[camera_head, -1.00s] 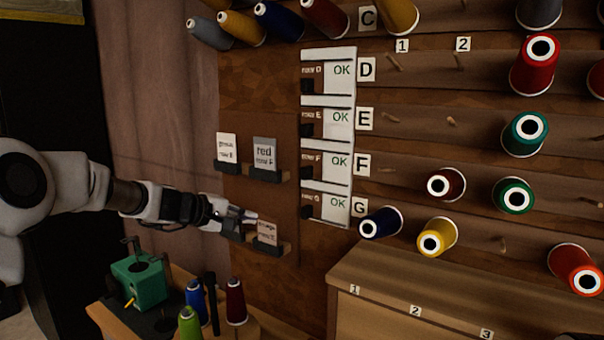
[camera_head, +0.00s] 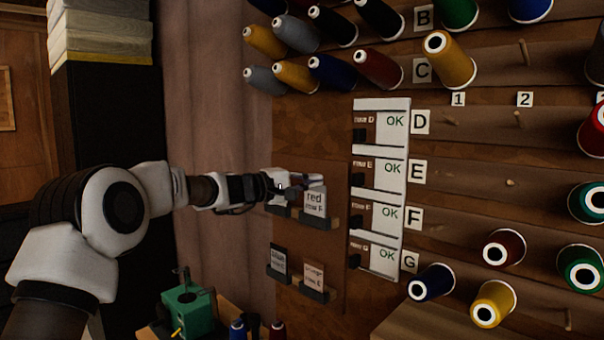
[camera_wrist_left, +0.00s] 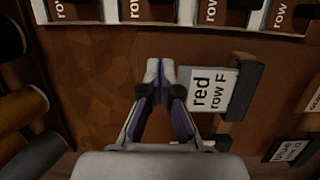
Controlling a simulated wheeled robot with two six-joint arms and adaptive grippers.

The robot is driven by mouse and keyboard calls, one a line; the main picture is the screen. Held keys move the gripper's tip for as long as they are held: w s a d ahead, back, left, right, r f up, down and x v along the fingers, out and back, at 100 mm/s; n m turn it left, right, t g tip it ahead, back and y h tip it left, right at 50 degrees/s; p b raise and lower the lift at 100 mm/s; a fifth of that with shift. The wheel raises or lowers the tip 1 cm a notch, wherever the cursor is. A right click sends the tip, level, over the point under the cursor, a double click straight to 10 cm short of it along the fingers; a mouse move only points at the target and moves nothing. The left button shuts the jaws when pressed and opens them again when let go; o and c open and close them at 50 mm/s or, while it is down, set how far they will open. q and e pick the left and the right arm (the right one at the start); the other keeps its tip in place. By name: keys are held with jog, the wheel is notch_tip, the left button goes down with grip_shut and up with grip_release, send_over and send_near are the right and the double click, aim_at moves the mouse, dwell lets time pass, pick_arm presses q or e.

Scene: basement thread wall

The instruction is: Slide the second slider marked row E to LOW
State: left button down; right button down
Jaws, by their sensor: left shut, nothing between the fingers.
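The slider panel marked row E (camera_head: 385,173) is second from the top in a column of white panels on the wall. In the left wrist view, the row E panel (camera_wrist_left: 136,10) is at the top edge, cut off. My left gripper (camera_head: 319,179) is shut and empty, left of the panels, near the top of the red row F card. In the left wrist view, its fingertips (camera_wrist_left: 160,70) are together, apart from the panels. My right gripper is not in view.
The red row F card (camera_head: 315,202) stands in a dark holder close to my left gripper. Two more cards (camera_head: 313,274) sit lower. Thread spools (camera_head: 380,68) stick out above the panels. A green machine (camera_head: 187,308) stands below. Bare wall lies between gripper and panels.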

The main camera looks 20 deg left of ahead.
aim_at(367, 186)
pick_arm(q)
jog(key=p+x, duration=0.1)
jog(key=x, duration=0.1)
jog(key=p+x, duration=0.1)
jog(key=x, duration=0.1)
jog(key=shift+w+r, duration=0.1)
jog(key=shift+r, duration=0.15)
jog(key=s+d+b, duration=0.1)
jog(key=d+b, duration=0.1)
jog(key=d, duration=0.1)
jog(key=s+d+f+b, duration=0.1)
jog(key=d+b, duration=0.2)
jog(key=d, duration=0.1)
jog(key=s+d+b, duration=0.1)
jog(key=d+b, duration=0.2)
jog(key=shift+s+d+f, duration=0.2)
jog(key=shift+d, duration=0.1)
jog(key=shift+s+d+r+b, duration=0.1)
jog(key=shift+d+r+b, duration=0.1)
jog(key=shift+d+b, duration=0.1)
jog(key=shift+a+r, duration=0.15)
jog(key=shift+s, duration=0.1)
